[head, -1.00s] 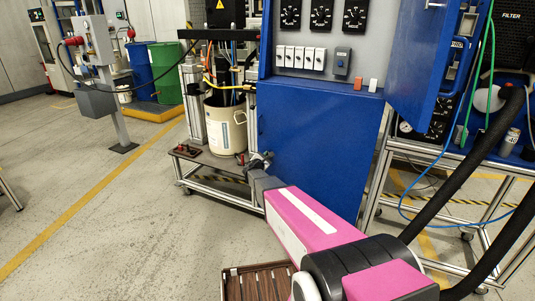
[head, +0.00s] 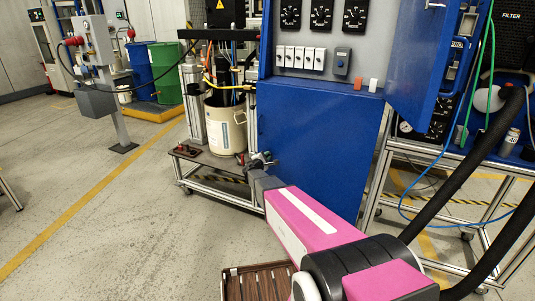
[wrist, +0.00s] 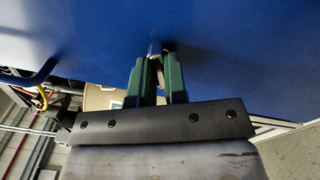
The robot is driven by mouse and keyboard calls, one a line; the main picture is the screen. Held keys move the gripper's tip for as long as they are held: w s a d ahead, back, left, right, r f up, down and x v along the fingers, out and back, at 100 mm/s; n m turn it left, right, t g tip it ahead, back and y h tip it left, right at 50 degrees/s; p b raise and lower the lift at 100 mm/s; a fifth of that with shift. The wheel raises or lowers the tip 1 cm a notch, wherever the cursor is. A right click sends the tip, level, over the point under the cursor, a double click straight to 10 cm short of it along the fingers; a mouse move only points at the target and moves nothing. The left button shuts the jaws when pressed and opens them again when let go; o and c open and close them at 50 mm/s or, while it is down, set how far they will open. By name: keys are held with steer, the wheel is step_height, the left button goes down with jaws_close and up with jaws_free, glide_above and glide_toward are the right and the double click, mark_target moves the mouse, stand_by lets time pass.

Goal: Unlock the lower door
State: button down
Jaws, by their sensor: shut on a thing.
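The lower door (head: 320,135) is a flat blue panel on the front of the cabinet and looks closed. My gripper (head: 262,159) is at the door's left edge, low down. In the wrist view the blue door surface (wrist: 225,45) fills the top, and the two green fingers of my gripper (wrist: 157,72) point at it. They are shut on a small metallic piece (wrist: 151,50) at the door face, probably a key or lock part. The fingers hide most of it, so its turn cannot be told.
Above the door, a panel holds dials and switches (head: 304,58). A red-orange piece (head: 358,84) and a white piece (head: 373,85) stand on the ledge. The upper blue door (head: 425,55) hangs open at right. A beige drum (head: 226,128) stands left of the cabinet.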

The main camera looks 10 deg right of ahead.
steer(key=m, duration=0.4)
stand_by(0.3)
steer(key=shift+m, duration=1.1)
steer(key=c, duration=1)
jaws_free()
steer(key=v, duration=0.9)
